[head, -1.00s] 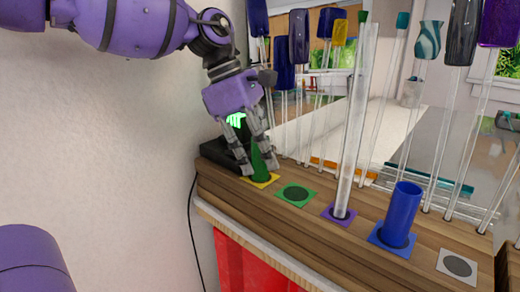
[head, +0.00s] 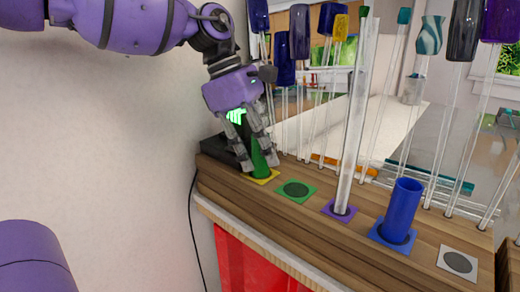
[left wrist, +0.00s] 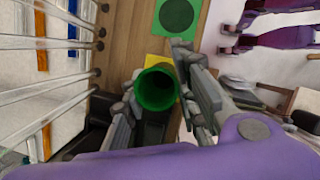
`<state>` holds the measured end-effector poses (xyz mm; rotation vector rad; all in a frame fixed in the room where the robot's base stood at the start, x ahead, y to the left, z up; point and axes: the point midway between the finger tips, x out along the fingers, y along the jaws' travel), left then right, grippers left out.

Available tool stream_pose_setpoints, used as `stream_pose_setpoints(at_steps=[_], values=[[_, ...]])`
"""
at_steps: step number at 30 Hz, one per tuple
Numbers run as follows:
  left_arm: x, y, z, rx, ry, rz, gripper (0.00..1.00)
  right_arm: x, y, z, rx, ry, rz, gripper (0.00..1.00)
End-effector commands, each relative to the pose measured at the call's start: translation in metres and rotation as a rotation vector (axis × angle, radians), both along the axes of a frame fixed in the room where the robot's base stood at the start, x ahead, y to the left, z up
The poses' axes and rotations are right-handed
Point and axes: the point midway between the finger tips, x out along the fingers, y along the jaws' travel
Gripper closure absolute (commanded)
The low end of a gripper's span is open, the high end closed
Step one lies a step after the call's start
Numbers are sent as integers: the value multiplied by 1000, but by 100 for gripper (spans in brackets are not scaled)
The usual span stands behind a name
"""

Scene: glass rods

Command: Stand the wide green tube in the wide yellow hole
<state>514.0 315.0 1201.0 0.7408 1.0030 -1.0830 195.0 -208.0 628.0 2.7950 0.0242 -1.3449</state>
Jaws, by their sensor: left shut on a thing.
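The wide green tube (head: 259,162) is upright, its lower end at the yellow square (head: 271,179) on the wooden shelf. The hole in that square is hidden by the tube, so how deep the tube sits cannot be told. My left gripper (head: 258,164) points down with its fingers on either side of the tube, shut on it. In the left wrist view, the tube's open top (left wrist: 156,90) shows between the fingers (left wrist: 157,92), with part of the yellow square (left wrist: 157,61) behind it. My right gripper is not in view.
An empty green square (head: 296,191) is beside the yellow one. Farther right are a clear glass rod (head: 354,120) in a purple square, a blue tube (head: 402,212) in a blue square and an empty white square (head: 458,263). Several tall rods stand behind. A wall is at left.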

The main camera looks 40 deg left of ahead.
Motion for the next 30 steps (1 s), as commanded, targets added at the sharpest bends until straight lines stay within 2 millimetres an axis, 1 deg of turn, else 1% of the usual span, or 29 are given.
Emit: stream_pose_setpoints(at_steps=[17, 30], values=[[0, 0, 0, 0, -1, 0, 100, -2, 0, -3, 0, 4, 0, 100], [0, 0, -8, 0, 0, 0, 100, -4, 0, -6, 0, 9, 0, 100]])
